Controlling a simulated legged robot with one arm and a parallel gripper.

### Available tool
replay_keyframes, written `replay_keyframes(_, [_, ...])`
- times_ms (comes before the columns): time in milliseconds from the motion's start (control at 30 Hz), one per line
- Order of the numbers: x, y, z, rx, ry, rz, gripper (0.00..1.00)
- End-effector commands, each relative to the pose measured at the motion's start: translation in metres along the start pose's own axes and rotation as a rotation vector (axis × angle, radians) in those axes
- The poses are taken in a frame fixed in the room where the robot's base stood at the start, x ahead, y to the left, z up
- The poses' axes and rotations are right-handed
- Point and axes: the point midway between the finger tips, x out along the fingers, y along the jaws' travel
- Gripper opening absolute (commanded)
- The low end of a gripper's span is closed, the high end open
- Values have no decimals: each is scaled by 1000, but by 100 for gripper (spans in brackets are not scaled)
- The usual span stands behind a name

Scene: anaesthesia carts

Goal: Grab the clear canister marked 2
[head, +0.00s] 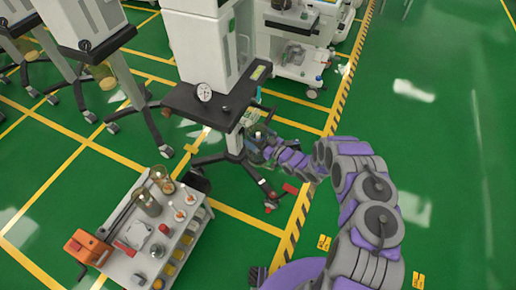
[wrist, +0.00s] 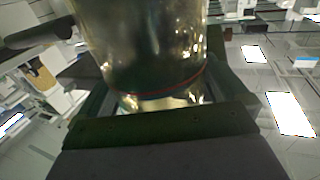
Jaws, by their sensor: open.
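A clear canister (wrist: 145,50) with a thin red line near its base fills the upper middle of the wrist view. I cannot read a number on it. In the head view a small clear canister (head: 256,133) hangs below the edge of a dark cart shelf, partly hidden by the end of my arm. My gripper (head: 262,148) is open and right at this canister, with the jaws around or just beside it. I cannot tell whether they touch it.
The dark shelf (head: 205,105) of a wheeled white machine is just above my gripper. A cart (head: 130,265) at lower left holds clear canisters (head: 147,203) and small bottles. Other wheeled carts stand at upper left. Green floor at right is clear.

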Motion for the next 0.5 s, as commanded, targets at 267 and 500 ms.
replay_keyframes(267, [0,0,0,0,-1,1,88])
replay_keyframes(500, [0,0,0,0,-1,1,66])
